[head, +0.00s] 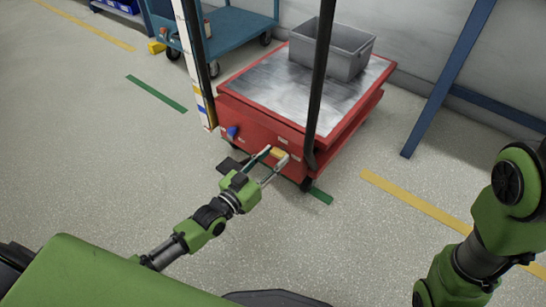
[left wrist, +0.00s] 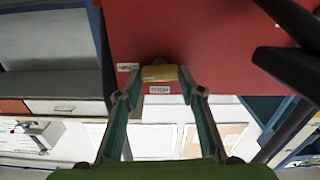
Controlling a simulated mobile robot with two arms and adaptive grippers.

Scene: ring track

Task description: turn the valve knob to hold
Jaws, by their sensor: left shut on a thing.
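The valve knob (head: 278,152) is a small yellow block on the front face of the red lift cart (head: 255,130). In the left wrist view the yellow knob (left wrist: 160,73) sits between my fingertips, with small white labels beside it. Their text is too small to read surely, so I cannot tell which setting the knob points to. My left gripper (head: 275,156) is shut on the knob, one finger on each side; it also shows in the left wrist view (left wrist: 162,77). My right arm shows at the right edge, but its gripper is out of view.
A grey bin (head: 345,52) stands on the cart's metal top. A dark upright bar (head: 319,75) rises at the cart's front. A blue knob (head: 232,132) is left on the same face. A blue trolley (head: 235,30) stands behind. The floor at the left is clear.

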